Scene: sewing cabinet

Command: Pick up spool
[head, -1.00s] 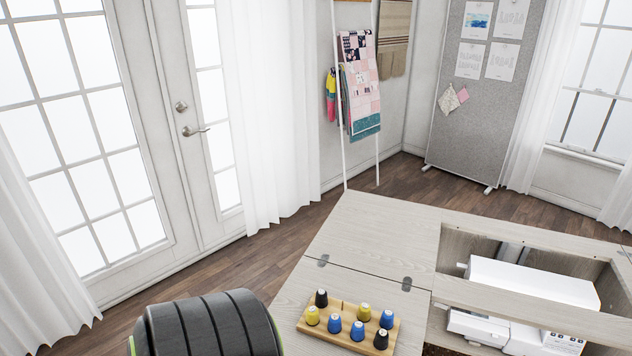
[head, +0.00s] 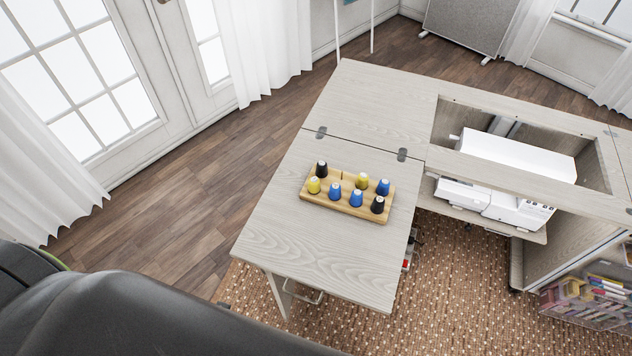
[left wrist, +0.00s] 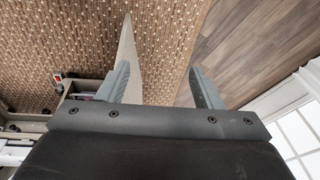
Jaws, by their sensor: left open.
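Several spools stand upright in a wooden spool rack on the left leaf of the cabinet in the head view. The rack (head: 347,206) holds black (head: 321,168), yellow (head: 314,185) and blue (head: 334,191) spools in two rows, and one bare peg shows at the back. In the left wrist view my left gripper (left wrist: 160,85) is open and empty, its fingers wide apart, with the table edge and rug beyond them. No spool shows in that view. My left arm fills the lower left of the head view, its gripper out of sight. My right gripper is in no view.
The cabinet table (head: 300,245) has bare wood around the rack. At the right, a white sewing machine (head: 515,160) sits in the cabinet's opening. Clear drawers (head: 590,300) with supplies stand at the lower right. A brown rug (head: 455,290) lies below.

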